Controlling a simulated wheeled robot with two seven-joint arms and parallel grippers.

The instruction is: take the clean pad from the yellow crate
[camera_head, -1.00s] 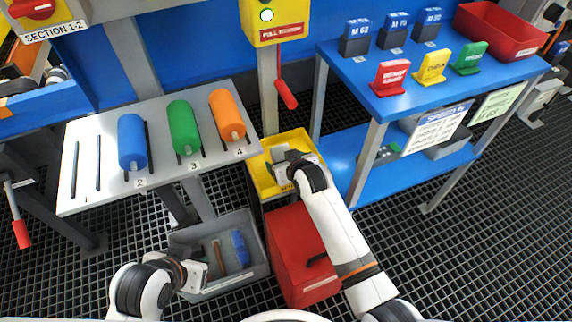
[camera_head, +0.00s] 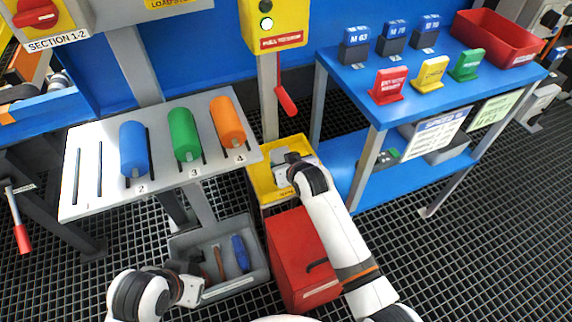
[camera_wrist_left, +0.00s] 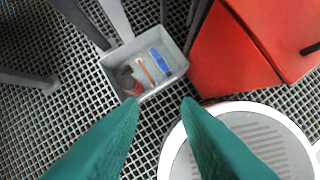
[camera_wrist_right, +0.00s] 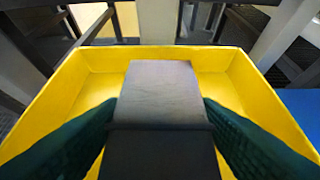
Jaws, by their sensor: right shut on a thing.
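The yellow crate (camera_head: 256,187) stands on a dark support between the roller table and the blue shelf. A grey pad with a dark near part (camera_wrist_right: 165,90) shows inside it in the right wrist view. My right gripper (camera_wrist_right: 160,112) reaches down into the crate, its two green fingers shut on the pad's sides. My right wrist hides part of the crate in the head view. I cannot tell whether the pad touches the crate floor. My left gripper (camera_wrist_left: 159,103) is open and empty, above the floor by the grey bin.
A grey bin (camera_head: 262,272) holding a blue item and other tools is on the floor. A red box (camera_head: 292,255) stands just in front of the crate. The blue shelf (camera_head: 380,95) with coloured signs is to the right, the roller table (camera_head: 80,205) to the left.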

